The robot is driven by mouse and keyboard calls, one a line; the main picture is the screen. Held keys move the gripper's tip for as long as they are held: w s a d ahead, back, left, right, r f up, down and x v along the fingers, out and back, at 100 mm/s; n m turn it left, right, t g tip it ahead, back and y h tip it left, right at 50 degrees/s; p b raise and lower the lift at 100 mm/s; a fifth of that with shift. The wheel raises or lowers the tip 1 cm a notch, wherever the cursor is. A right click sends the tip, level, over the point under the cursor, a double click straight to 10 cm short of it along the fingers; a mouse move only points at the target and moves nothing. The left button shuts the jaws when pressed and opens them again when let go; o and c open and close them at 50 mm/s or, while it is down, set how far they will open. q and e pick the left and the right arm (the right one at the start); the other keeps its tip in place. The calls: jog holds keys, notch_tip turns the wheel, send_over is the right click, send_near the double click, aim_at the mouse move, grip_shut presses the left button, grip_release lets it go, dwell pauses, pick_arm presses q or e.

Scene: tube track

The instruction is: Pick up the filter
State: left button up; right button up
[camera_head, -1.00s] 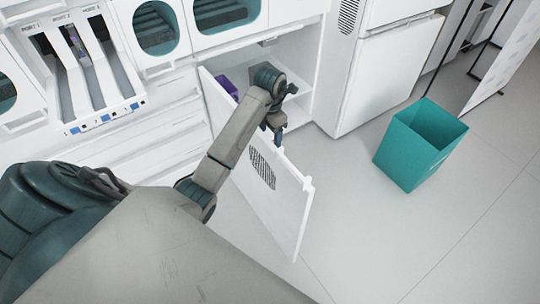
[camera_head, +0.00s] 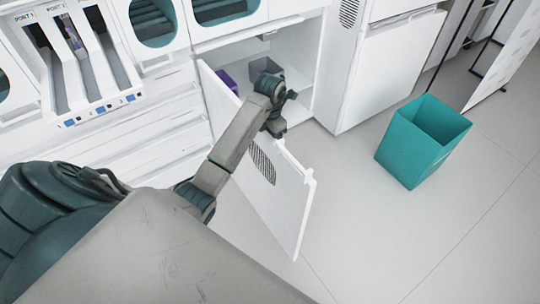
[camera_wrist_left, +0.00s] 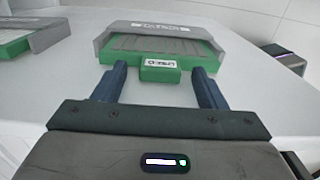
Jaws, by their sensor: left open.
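A green filter (camera_wrist_left: 160,45) with a white label on its front tab sits in a grey housing (camera_wrist_left: 165,28), straight ahead in the left wrist view. My left gripper (camera_wrist_left: 158,68) is open, its two dark blue fingers on either side of the front tab. I cannot tell whether they touch it. In the head view my left gripper (camera_head: 274,127) is low in the open cabinet, behind the door's top edge and partly hidden by my wrist. The filter cannot be made out there. My right gripper is not in view.
The open cabinet door (camera_head: 285,205) stands beside my left arm. A purple item (camera_head: 228,83) is inside the cabinet. Another green and grey unit (camera_wrist_left: 28,36) lies at the left in the wrist view. A teal bin (camera_head: 415,150) stands on clear floor at right.

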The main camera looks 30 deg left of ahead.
pick_arm(q)
jog(key=c, duration=1.1)
jog(key=shift+r, duration=0.1)
